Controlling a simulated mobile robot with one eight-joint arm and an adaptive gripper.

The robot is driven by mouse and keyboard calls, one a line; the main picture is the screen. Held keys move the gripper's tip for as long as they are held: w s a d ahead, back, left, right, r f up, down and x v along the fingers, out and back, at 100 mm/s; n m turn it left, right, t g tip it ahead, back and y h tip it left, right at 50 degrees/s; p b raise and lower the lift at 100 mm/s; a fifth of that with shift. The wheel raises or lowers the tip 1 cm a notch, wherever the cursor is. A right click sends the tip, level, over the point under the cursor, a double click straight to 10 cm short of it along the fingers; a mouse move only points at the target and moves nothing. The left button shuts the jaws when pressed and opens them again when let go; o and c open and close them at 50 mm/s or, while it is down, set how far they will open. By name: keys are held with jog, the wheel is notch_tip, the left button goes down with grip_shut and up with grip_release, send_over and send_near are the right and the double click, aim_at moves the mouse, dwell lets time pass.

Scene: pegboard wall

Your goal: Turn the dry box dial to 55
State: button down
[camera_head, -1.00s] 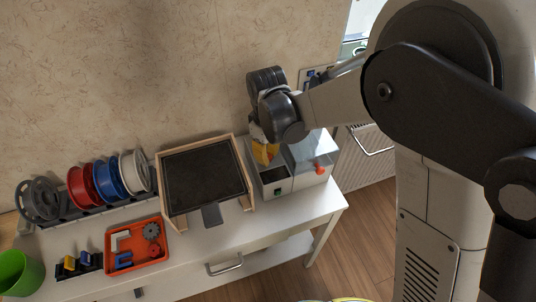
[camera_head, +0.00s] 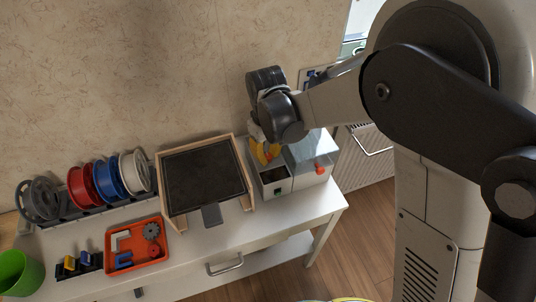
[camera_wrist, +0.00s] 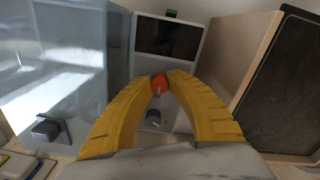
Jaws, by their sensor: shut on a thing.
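The dry box (camera_head: 276,187) is a white and grey unit with a clear-lidded part on its right, standing at the right end of the table. My gripper (camera_head: 265,155) points down over its left part, with yellow fingers. In the wrist view, the fingertips of my gripper (camera_wrist: 160,84) are closed on the sides of a red-orange dial (camera_wrist: 159,80). A dark display (camera_wrist: 166,37) lies just beyond the dial, and its reading is not legible. The dial is hidden in the head view.
A wooden-framed dark panel (camera_head: 205,177) stands close to the left of the box. Spools (camera_head: 107,178) and an orange tray (camera_head: 137,247) are farther left. An orange knob (camera_head: 320,168) is on the clear-lidded part. The wall is close behind.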

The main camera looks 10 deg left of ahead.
aim_at(267, 156)
jog(key=c, duration=1.5)
grip_release()
jog(key=shift+r, duration=0.1)
notch_tip(267, 156, up, 12)
jog(key=shift+s+a, duration=0.1)
jog(key=s+d+r+m+t+y, duration=0.1)
jog(key=s+d+r+m, duration=0.15)
jog(key=d, duration=0.55)
jog(key=s+d+r+m+t, duration=0.15)
jog(key=d+r, duration=0.25)
jog(key=d, duration=0.5)
jog(key=s+d+f+m+t, duration=0.1)
jog(key=s+d+m+t, duration=0.3)
jog(key=d, duration=0.8)
jog(key=s+m, duration=0.2)
jog(key=s, duration=0.1)
jog(key=shift+s+d+f+h, duration=0.15)
jog(key=shift+s+d+h, duration=0.15)
jog(key=shift+h, duration=0.1)
